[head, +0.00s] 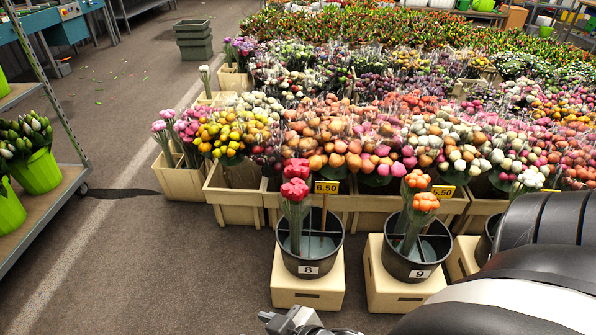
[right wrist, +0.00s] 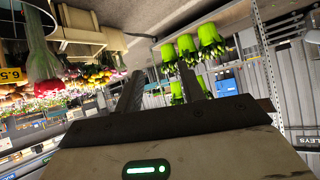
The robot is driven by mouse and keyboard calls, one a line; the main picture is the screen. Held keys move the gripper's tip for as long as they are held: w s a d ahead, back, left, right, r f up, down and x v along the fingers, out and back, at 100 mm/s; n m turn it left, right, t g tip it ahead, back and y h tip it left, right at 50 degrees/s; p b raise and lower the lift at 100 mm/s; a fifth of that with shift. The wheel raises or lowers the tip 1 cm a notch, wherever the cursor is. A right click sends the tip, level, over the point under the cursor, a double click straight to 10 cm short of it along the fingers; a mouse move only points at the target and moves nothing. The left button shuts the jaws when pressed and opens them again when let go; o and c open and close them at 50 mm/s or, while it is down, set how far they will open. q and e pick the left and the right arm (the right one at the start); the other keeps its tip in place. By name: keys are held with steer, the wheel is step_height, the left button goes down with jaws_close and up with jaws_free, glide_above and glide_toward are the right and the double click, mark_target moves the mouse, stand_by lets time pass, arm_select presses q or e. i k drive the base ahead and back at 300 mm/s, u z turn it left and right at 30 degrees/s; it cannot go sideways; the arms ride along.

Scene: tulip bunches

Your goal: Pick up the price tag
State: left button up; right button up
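A yellow price tag reading 6.50 (head: 326,187) stands above the black bucket marked 8 (head: 308,258), on a thin stick beside red tulips (head: 295,182). Part of a yellow tag (right wrist: 12,75) shows at the left edge of the right wrist view, near upside-down red tulips (right wrist: 42,70). A second 6.50 tag (head: 442,191) stands above bucket 9 (head: 416,258). My right gripper (right wrist: 161,74) has its two fingers apart with nothing between them. Part of it shows at the bottom of the head view, below bucket 8. My left gripper is not in view.
Cream crates (head: 308,291) support the buckets. Dense tulip bunches in cream boxes (head: 238,196) fill the area behind. A shelf with green pots (head: 37,172) stands at left. The grey floor (head: 150,255) between is clear. My right arm covers the lower right.

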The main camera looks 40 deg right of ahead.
mark_target(327, 188)
steer(key=z, duration=0.45)
steer(key=i, duration=0.8)
steer(key=z, duration=0.6)
steer(key=i, duration=0.5)
